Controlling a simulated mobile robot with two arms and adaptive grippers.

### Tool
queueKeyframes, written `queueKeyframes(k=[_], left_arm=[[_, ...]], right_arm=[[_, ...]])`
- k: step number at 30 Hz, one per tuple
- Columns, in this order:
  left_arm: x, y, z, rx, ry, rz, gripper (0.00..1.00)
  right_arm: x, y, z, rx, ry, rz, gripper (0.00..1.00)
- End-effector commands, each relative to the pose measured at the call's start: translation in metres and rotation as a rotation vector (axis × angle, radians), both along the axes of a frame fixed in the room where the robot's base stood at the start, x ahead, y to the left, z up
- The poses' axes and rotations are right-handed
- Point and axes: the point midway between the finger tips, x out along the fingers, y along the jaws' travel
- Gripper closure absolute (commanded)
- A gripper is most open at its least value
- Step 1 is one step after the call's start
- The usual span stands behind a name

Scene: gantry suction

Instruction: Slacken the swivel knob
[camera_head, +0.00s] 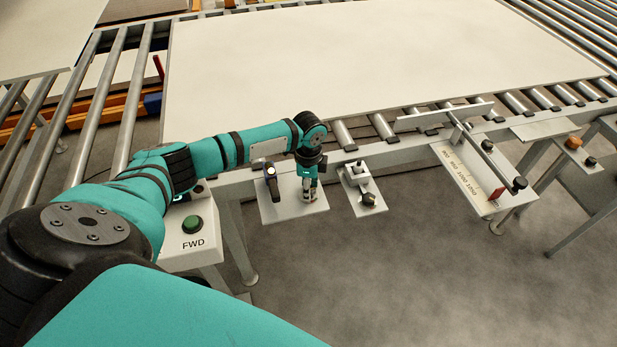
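My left arm reaches in from the left, and my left gripper (309,192) points down over a small grey plate (274,212) on the front rail. The gripper is small and its fingers are close to the plate; whether they are open or shut, or touch something there, I cannot tell. A dark upright handle (271,180) stands just left of it on the same plate. A dark knob (368,200) sits on the bracket plate to the right. Which part is the swivel knob is not clear; one under the gripper would be hidden. My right gripper is not in view.
A large pale board (370,60) lies on the roller conveyor. A green button (192,224) marked FWD is on a box near my arm. To the right are a scale plate (470,185) with black knobs and a plate with an orange button (573,142). Floor in front is clear.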

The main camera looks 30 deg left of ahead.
Motion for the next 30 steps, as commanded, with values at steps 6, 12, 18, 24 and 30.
queueKeyframes(k=[6, 12, 18, 24, 30], left_arm=[[-0.0001, -0.0003, 0.0014, 0.0, 0.0, 0.082, 0.94], [0.0002, 0.0001, 0.0003, 0.0, -0.001, 0.11, 0.94], [0.0004, 0.0002, -0.0001, 0.0, -0.001, 0.113, 0.94], [0.0004, 0.0001, 0.0, 0.0, -0.001, 0.112, 0.56], [0.0003, 0.0, 0.0001, 0.0, -0.001, 0.111, 0.39]], right_arm=[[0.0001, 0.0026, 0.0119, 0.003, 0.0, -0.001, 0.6], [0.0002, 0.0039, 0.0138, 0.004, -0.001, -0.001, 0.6], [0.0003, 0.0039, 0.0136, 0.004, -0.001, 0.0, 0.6], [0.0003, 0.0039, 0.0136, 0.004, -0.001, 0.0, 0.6], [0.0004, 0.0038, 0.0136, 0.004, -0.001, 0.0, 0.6]])
